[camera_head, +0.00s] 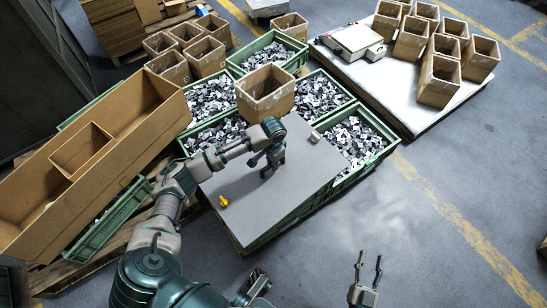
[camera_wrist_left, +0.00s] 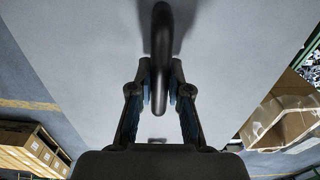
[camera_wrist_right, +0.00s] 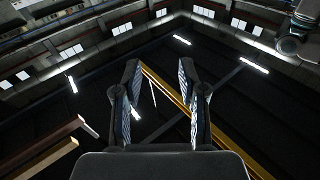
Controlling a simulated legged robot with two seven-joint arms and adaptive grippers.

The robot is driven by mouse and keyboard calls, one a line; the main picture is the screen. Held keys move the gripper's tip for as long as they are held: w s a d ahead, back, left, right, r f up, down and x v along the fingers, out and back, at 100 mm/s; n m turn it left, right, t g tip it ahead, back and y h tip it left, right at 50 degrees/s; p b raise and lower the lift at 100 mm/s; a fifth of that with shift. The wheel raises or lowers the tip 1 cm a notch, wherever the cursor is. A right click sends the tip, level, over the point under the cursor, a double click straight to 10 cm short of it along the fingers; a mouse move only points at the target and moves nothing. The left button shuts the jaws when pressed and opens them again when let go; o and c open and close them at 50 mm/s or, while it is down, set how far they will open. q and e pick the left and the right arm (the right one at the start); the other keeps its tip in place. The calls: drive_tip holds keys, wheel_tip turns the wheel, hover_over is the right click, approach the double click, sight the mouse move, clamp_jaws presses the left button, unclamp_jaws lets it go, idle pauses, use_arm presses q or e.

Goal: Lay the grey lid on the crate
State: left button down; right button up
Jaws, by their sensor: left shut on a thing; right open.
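The grey lid (camera_head: 270,192) is a flat sheet lying over the front crate (camera_head: 290,228), whose green rim shows along the lid's front right edge. The lid looks slightly tilted, and I cannot tell whether it is fully seated. My left gripper (camera_head: 272,170) is at the lid's middle. In the left wrist view, its fingers (camera_wrist_left: 160,95) are closed on the lid's dark handle (camera_wrist_left: 160,50), with the grey lid (camera_wrist_left: 90,60) behind. My right gripper (camera_head: 370,268) is open and empty over the floor at the lower right; in the right wrist view its fingers (camera_wrist_right: 162,90) point upward.
A yellow object (camera_head: 223,201) and a small grey part (camera_head: 315,137) are on or by the lid. Green crates of metal parts (camera_head: 360,142) adjoin it. A cardboard box (camera_head: 265,92) stands behind, a long brown box (camera_head: 60,180) at left. Floor at right is free.

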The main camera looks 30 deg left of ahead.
sight(265, 156)
use_arm(q)
drive_tip(key=shift+m, duration=0.4)
drive_tip(key=w+a+f+b, duration=0.1)
drive_tip(key=a, duration=0.1)
drive_tip(key=w+a+f+b, duration=0.1)
drive_tip(key=a+f, duration=0.1)
drive_tip(key=w+a+f+b, duration=0.1)
drive_tip(key=a+f+b, duration=0.1)
drive_tip(key=shift+w+a+f, duration=0.1)
drive_tip(key=shift+w+a, duration=0.05)
drive_tip(key=shift+w, duration=0.1)
drive_tip(key=shift+d+r, duration=0.35)
drive_tip(key=shift+d, duration=0.15)
drive_tip(key=shift+a+p, duration=0.35)
drive_tip(key=shift+p, duration=0.35)
wheel_tip(265, 156, down, 6)
drive_tip(key=shift+f+b, duration=0.1)
drive_tip(key=shift+b, duration=0.75)
use_arm(e)
drive_tip(key=s+r+t, duration=0.3)
drive_tip(key=r, duration=0.3)
drive_tip(key=s+r+m+t, duration=0.1)
drive_tip(key=s+r+t, duration=0.2)
drive_tip(key=r, duration=0.4)
drive_tip(key=shift+d+r+t, duration=0.25)
drive_tip(key=shift+d+t, duration=0.2)
drive_tip(key=shift+t, duration=0.35)
